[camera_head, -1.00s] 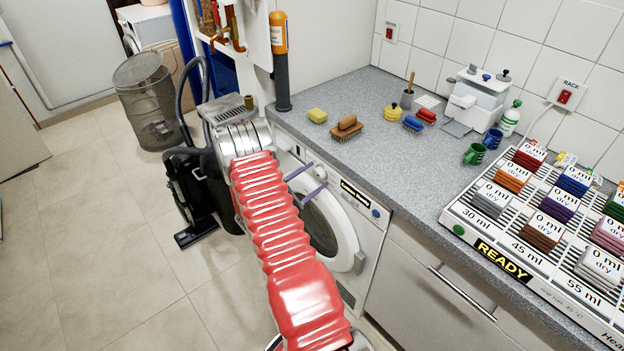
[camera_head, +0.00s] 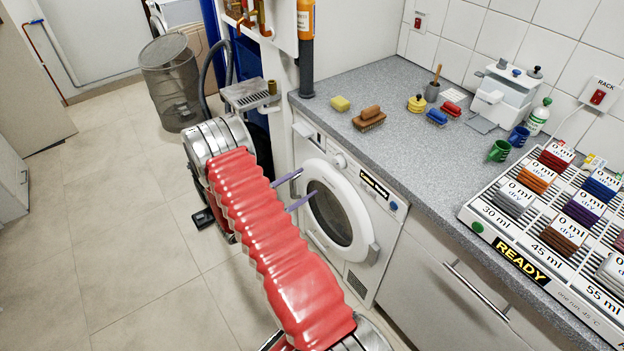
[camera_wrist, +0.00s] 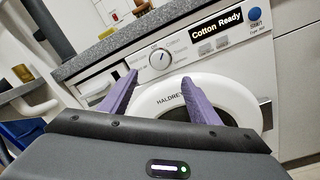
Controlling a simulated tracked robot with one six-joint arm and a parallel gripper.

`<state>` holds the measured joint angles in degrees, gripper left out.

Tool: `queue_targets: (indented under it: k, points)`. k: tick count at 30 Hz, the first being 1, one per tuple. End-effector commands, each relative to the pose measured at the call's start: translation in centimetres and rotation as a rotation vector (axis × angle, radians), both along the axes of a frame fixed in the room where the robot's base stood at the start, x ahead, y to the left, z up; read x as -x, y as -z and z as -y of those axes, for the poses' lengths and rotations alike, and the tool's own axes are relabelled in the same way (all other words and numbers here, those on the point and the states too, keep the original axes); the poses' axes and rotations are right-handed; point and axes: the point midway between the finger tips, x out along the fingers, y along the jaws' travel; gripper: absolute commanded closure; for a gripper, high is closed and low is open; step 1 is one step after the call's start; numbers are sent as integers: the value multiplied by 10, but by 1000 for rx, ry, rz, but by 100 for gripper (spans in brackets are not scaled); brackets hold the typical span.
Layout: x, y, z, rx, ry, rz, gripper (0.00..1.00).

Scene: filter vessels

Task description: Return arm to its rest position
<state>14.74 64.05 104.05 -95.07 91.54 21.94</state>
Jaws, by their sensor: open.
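My red-sleeved arm reaches down past the counter's left end in the head view. My gripper (camera_head: 292,190) shows as two purple fingers in front of the white washing machine (camera_head: 372,215). In the wrist view my gripper (camera_wrist: 160,95) has its fingers spread apart with nothing between them. Behind them are the washer's round door (camera_wrist: 225,100) and its display reading "Cotton Ready". I cannot tell the exact gap between the fingers and the washer.
The grey counter (camera_head: 400,150) carries sponges, brushes, mugs and a rack (camera_head: 480,215) marked "READY". The tiled floor (camera_head: 110,240) at left is clear.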

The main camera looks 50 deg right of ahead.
Motion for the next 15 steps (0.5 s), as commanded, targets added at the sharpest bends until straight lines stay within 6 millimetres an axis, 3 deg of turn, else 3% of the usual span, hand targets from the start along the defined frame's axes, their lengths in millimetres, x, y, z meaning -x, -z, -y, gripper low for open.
queue_targets:
  k: [5, 15]
  points:
    - [-2, 1, -10, 0, 0, 0, 44]
    - [-2, 1, -10, 1, 1, -1, 44]
